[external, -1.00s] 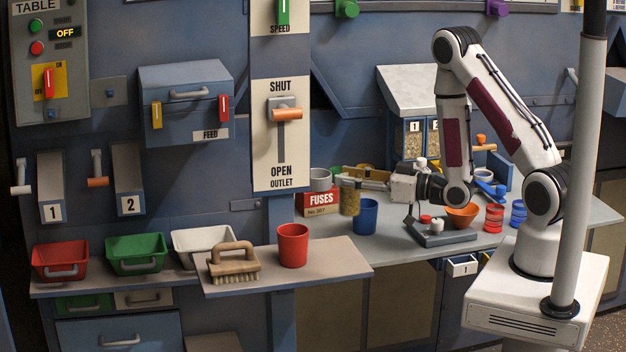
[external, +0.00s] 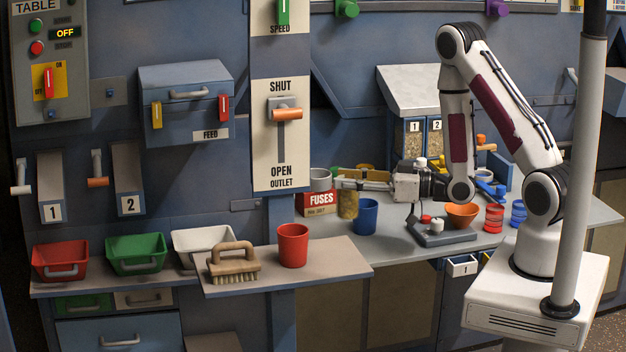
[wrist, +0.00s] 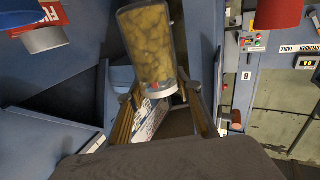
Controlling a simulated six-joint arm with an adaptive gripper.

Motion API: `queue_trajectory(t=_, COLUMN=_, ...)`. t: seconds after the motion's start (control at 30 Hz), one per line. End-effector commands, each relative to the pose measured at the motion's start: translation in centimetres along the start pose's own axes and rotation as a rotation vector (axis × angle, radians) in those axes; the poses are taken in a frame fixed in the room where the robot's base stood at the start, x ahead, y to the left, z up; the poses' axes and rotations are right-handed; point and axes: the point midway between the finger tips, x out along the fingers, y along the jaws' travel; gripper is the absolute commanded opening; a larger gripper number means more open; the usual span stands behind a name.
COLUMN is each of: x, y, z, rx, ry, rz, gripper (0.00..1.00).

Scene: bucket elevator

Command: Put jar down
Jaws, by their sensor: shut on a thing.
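The jar (external: 348,204) is clear, with yellowish-brown contents. It stands upright by the right side of the red FUSES box (external: 317,203), low over the grey counter (external: 400,233). I cannot tell whether its base touches the counter. My gripper (external: 350,184) reaches level from the right and is shut on the upper part of the jar. In the wrist view the jar (wrist: 148,45) shows between the fingers, its grey end towards the camera.
A blue cup (external: 366,216) stands close right of the jar. A grey can (external: 320,180) sits on the FUSES box. A scale-like device (external: 445,236) and an orange bowl (external: 462,214) are further right. A red cup (external: 293,245) stands on the front-left shelf.

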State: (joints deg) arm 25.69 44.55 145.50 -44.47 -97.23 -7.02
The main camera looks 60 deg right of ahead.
Motion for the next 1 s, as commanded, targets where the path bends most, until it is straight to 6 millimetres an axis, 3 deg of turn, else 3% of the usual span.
queue_trajectory(t=0.6, x=0.0, y=0.0, z=4.9, rx=0.0, ry=-0.001, rz=0.0, gripper=0.0)
queue_trajectory(t=1.0, x=0.0, y=0.0, z=5.4, rx=-0.001, ry=0.0, rz=0.0, gripper=0.0)
